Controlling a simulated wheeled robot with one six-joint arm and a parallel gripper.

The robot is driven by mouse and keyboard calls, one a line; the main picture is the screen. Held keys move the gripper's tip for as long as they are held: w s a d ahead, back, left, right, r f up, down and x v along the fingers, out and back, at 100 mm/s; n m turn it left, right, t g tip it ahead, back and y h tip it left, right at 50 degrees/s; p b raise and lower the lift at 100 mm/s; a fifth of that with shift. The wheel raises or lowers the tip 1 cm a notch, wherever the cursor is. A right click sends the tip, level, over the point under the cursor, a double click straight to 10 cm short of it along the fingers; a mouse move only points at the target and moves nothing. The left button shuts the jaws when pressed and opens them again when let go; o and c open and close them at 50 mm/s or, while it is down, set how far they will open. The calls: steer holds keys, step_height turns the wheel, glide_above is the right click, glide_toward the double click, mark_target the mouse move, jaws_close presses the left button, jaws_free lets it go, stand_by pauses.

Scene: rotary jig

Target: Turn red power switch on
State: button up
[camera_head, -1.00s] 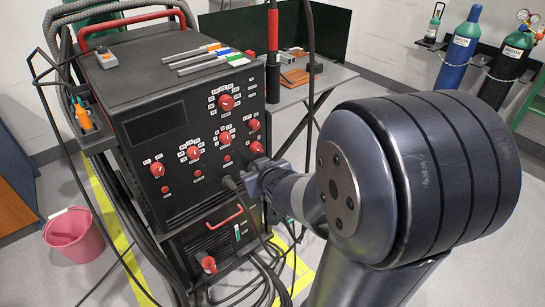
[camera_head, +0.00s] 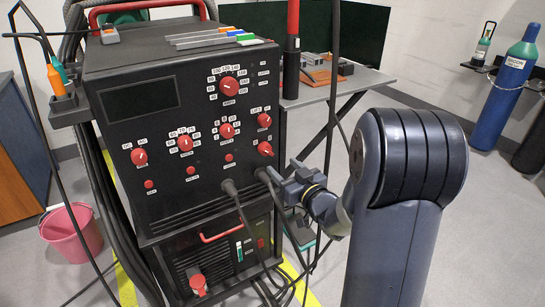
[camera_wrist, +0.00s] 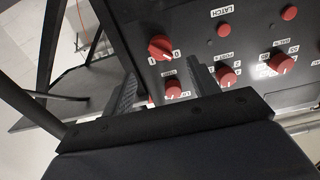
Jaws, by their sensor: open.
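The red knob with 0 and 1 labels (camera_wrist: 160,47) is on the black front panel in the wrist view, just beyond my fingertips. Its white mark seems to be on the 0 side. In the head view it appears to be the lowest knob (camera_head: 265,148) of the right column. My gripper (camera_head: 288,181) is right of and below that knob, off the panel's right edge. In the wrist view my gripper (camera_wrist: 163,72) has its two fingers apart with nothing between them, and a second red knob (camera_wrist: 172,90) shows in the gap. No contact shows.
The black machine (camera_head: 165,195) carries several other red knobs and buttons. Cables (camera_head: 240,205) plug in low on the panel near my gripper. A table (camera_head: 360,85) with tools stands behind. A pink bucket (camera_head: 72,235) is on the floor at left.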

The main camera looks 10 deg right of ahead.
mark_target(269, 153)
steer(key=b+x, duration=0.1)
steer(key=x, duration=0.7)
steer(key=shift+w+a, duration=0.1)
steer(key=shift+w, duration=0.2)
steer(key=shift+c, duration=0.5)
steer(key=c, duration=0.9)
